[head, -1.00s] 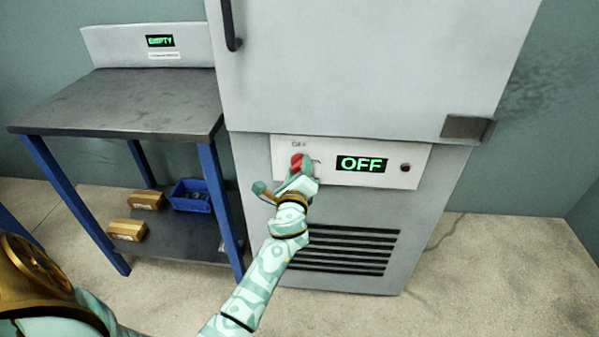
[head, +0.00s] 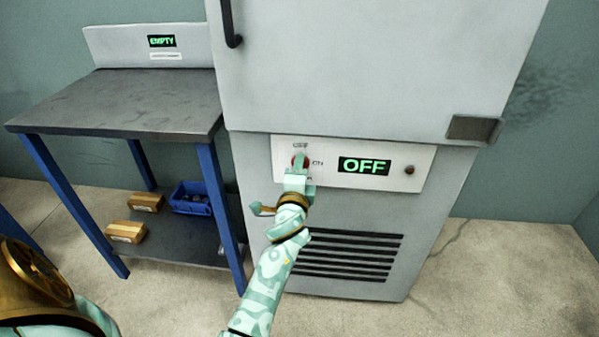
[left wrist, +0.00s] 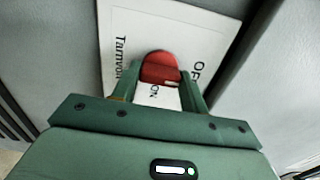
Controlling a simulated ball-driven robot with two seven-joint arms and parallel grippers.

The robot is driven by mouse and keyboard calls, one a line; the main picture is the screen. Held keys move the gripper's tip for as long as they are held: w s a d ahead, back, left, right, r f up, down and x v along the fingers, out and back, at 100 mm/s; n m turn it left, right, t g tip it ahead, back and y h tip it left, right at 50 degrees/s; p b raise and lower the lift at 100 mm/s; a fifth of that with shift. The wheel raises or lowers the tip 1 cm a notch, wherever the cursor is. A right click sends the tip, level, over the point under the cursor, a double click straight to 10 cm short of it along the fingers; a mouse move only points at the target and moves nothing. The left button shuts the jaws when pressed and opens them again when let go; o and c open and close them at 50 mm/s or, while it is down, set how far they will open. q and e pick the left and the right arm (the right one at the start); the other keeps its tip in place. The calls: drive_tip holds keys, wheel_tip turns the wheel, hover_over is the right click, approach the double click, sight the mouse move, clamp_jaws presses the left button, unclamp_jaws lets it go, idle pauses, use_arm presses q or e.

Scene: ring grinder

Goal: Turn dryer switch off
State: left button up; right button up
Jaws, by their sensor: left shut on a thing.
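The dryer (head: 350,70) is a tall grey cabinet with a white control panel (head: 425,158) below its door. The panel display (head: 364,166) reads OFF in green. A red round switch knob (head: 299,160) is at the left of the panel, with OFF and ON labels around it; my gripper partly hides it. My left gripper (head: 297,172) is at the knob, its fingers on either side. In the left wrist view the red knob (left wrist: 160,67) sits between the two fingertips (left wrist: 162,78), which are shut on it. My right gripper is not in view.
A small dark round light (head: 409,170) is right of the display. A vent grille (head: 350,255) is below the panel. At left stands a blue-legged table (head: 120,102) with a bare top; its lower shelf has a blue bin (head: 190,198) and two brown boxes (head: 126,231).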

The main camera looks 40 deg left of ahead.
use_arm(q)
drive_tip(key=shift+f, duration=0.15)
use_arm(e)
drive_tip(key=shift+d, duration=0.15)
use_arm(q)
drive_tip(key=o, duration=1)
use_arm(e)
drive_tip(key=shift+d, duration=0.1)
